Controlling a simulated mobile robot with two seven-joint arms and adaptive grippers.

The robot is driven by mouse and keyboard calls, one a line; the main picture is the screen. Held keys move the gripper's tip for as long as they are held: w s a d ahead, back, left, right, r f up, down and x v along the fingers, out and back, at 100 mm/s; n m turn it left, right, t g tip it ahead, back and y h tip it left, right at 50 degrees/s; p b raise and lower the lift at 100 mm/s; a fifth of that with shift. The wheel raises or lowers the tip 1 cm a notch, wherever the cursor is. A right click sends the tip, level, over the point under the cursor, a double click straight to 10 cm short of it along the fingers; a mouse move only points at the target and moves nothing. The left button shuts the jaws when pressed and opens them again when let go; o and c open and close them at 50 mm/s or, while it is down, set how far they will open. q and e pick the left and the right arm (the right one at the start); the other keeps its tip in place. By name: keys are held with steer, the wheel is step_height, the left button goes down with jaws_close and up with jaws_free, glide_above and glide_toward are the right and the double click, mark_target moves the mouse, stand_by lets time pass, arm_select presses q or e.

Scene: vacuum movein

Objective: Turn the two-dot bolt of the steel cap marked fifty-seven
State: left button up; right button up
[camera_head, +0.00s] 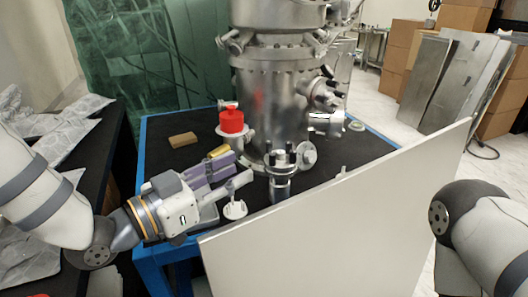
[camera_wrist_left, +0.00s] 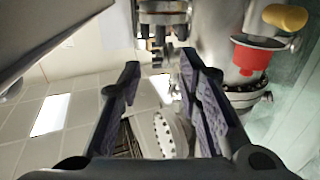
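The large steel vessel (camera_head: 280,95) stands on the dark table. A short steel port with black bolts (camera_head: 280,168) stands at its lower front, and another bolted port (camera_head: 322,95) is on its right side. No number or dot marks are legible, so I cannot tell which cap is fifty-seven. My left gripper (camera_head: 232,167) is left of the front port, apart from it. Its purple-padded fingers stand apart with nothing held in the wrist view (camera_wrist_left: 160,62), where a bolted flange (camera_wrist_left: 165,14) lies beyond the tips. My right gripper is out of view; only its arm shows.
A red cap (camera_head: 231,121) sits on a port left of the vessel. A tan block (camera_head: 183,139) lies on the blue-edged table. A large pale panel (camera_head: 335,225) stands in front, between the table and my right arm. Cardboard boxes (camera_head: 403,47) are stacked behind right.

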mark_target(270, 155)
arm_select(q)
steer(key=x, duration=0.8)
steer(key=shift+w+f, duration=0.1)
jaws_close()
